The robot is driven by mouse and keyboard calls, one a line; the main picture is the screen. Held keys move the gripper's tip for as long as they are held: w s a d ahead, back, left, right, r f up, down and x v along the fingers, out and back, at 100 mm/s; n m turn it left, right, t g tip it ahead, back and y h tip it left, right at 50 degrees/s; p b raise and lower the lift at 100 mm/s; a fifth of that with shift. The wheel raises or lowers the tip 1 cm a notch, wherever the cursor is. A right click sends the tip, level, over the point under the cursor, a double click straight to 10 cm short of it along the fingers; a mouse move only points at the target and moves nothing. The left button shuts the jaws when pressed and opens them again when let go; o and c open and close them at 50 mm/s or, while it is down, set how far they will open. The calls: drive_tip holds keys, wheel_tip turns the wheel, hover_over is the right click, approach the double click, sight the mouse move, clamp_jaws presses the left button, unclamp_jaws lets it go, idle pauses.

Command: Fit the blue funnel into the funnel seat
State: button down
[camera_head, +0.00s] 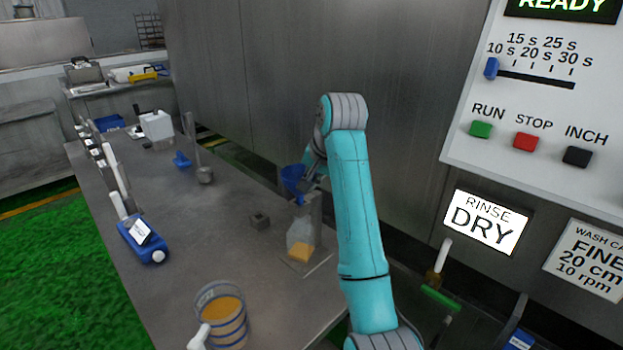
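The blue funnel (292,179) is at the fingers of my gripper (308,187), above the bench and just left of my teal arm. My gripper appears shut on the funnel's right side, though the fingers are small and partly hidden. A clear vessel with orange contents (299,244) stands on the bench below the funnel. I cannot clearly make out the funnel seat, or whether the funnel touches the post.
A jar of orange liquid (222,312) stands at the bench's front. A blue labelled device (142,239) sits at the left edge. A metal wall and control panel (560,110) bound the right.

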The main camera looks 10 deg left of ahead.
drive_tip(key=shift+f, duration=1.05)
drive_tip(key=c, duration=1.2)
unclamp_jaws()
drive_tip(key=shift+c, duration=0.2)
